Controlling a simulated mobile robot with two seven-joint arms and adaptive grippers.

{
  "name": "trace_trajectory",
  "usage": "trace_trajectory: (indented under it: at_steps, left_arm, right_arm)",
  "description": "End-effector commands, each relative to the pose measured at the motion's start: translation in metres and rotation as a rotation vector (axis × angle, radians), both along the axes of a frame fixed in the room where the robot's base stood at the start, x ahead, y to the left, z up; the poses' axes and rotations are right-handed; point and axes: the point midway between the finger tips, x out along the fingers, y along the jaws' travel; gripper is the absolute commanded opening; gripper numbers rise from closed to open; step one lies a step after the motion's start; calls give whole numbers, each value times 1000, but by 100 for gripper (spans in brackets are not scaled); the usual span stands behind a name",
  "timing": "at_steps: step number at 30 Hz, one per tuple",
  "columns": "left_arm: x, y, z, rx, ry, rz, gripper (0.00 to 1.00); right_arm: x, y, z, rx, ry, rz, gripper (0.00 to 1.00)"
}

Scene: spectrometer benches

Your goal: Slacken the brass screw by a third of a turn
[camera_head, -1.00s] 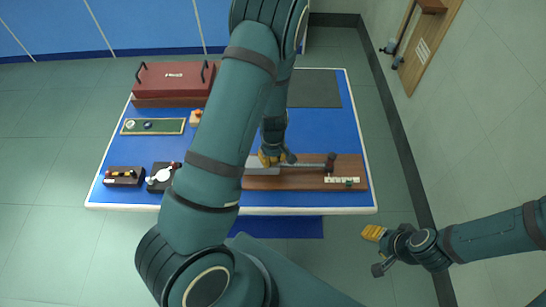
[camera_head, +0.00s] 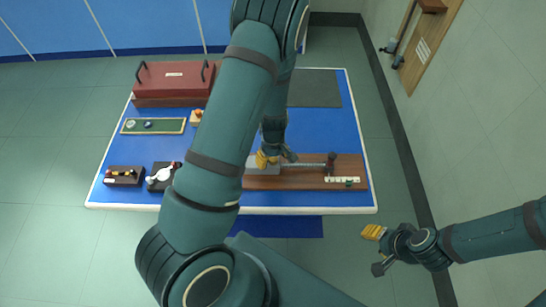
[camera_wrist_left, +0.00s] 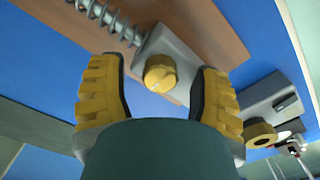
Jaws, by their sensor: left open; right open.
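The brass screw (camera_wrist_left: 160,73) is a round yellow knob on the face of a grey metal block (camera_wrist_left: 185,60). In the left wrist view it sits between the two yellow-padded fingers of my left gripper (camera_wrist_left: 156,95), which are open with a visible space on each side of it. In the head view my left gripper (camera_head: 268,158) is at the left part of the wooden board (camera_head: 300,182), and my arm hides much of that end. My right gripper (camera_head: 372,232) is open and empty, off the table at the lower right.
A spring on a rod (camera_wrist_left: 112,20) runs from the block. On the blue table (camera_head: 230,200) are a red case (camera_head: 172,78), a framed green tray (camera_head: 168,126), small dark devices (camera_head: 124,177) and a grey mat (camera_head: 315,88). A wall stands at the right.

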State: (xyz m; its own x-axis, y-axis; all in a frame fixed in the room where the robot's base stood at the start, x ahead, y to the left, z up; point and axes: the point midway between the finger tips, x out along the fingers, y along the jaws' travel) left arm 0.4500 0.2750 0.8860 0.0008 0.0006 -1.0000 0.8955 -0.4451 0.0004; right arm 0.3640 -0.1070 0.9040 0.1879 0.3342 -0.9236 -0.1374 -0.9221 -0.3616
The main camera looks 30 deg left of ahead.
Motion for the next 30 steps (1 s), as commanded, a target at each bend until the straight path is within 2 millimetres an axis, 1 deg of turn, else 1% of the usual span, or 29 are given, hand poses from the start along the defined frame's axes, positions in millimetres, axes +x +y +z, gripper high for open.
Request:
trace_trajectory:
  at_steps: [4,7,11,15,18,21,25,30]
  left_arm:
    - [0,0,5,0,-1,-1,64]
    - [1,-1,18,0,-4,-3,64]
    - [1,-1,43,1,-5,-3,64]
    - [1,-1,72,0,-5,-4,64]
    - [1,-1,91,0,-4,-3,64]
    - [1,-1,105,0,-4,-3,64]
    - [1,0,116,0,-2,0,64]
    - [0,0,120,0,0,0,64]
  right_arm:
    - [0,0,0,0,0,0,47]
    - [0,0,0,0,0,0,47]
    - [0,0,0,0,0,0,47]
    - [0,0,0,0,0,0,47]
    - [0,0,0,0,0,0,47]
    - [0,0,0,0,0,0,47]
    - [0,0,0,0,0,0,47]
    - [0,0,0,0,0,0,47]
